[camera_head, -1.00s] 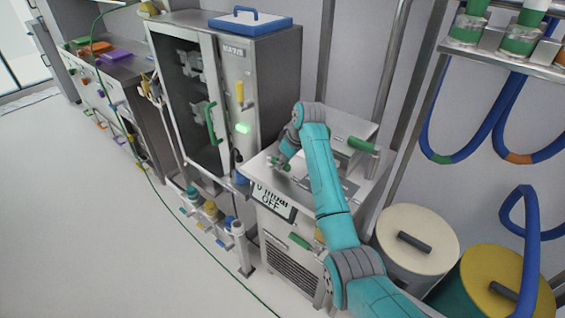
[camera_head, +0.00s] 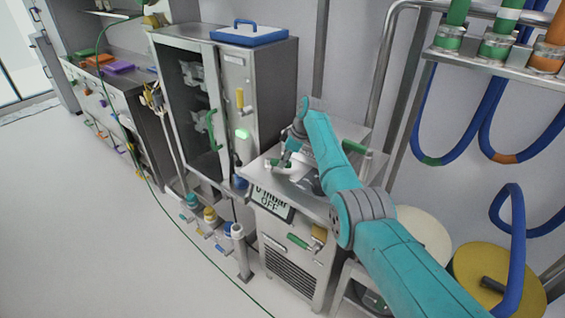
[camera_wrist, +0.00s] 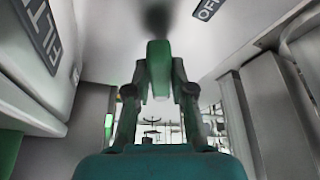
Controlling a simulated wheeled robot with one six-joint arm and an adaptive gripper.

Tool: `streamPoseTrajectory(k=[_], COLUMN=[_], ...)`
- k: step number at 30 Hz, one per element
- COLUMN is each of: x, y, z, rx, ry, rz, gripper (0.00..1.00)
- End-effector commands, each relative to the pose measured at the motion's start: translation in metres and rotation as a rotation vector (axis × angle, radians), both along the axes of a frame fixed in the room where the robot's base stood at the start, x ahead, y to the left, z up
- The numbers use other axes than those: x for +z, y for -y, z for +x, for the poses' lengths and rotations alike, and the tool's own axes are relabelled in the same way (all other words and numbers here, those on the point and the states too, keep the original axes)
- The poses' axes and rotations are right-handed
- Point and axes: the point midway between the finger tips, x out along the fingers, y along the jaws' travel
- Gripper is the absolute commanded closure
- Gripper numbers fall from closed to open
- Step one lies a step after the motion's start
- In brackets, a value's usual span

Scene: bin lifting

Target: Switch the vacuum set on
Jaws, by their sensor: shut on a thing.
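The vacuum set is a grey metal cabinet (camera_head: 290,265) with a display (camera_head: 272,201) reading "0 mbar OFF". My gripper (camera_head: 286,160) is at the left part of its top, at the end of my teal arm. In the wrist view my gripper (camera_wrist: 158,82) is shut on a green handle (camera_wrist: 158,62), with one finger on each side. A dark, blurred shaft runs up from the handle. A label reading "OFF" (camera_wrist: 207,8) lies to the right of it. The handle's far end is hidden in the head view.
A cabinet with a glass door (camera_head: 200,110) stands left of the vacuum set, with a blue-rimmed tray (camera_head: 248,33) on top. Bins with pale and yellow lids (camera_head: 500,270) stand at the right. Blue hoses (camera_head: 510,215) hang there. The floor (camera_head: 120,240) at left is clear.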

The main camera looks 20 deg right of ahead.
Motion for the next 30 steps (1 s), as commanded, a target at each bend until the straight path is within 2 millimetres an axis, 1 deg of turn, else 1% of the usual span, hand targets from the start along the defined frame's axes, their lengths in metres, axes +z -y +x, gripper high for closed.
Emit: streamPoseTrajectory(k=[9,24,25,26,27,28,30], x=[0.0005,0.0,0.0,0.0,0.0001,0.0,0.0], y=[0.0002,0.0,0.0,0.0,0.0001,0.0,0.0], z=[0.0011,0.0012,0.0012,0.0012,0.0012,0.0012,0.0011], rx=[0.091,0.106,0.106,0.106,0.105,0.105,0.105], ry=[0.0,0.0,0.0,0.0,0.0,0.0,0.0], rz=[-0.001,0.0,0.0,0.0,0.0,0.0,0.0], gripper=[1.0,1.0,0.75,0.68,0.57,0.52,0.52])
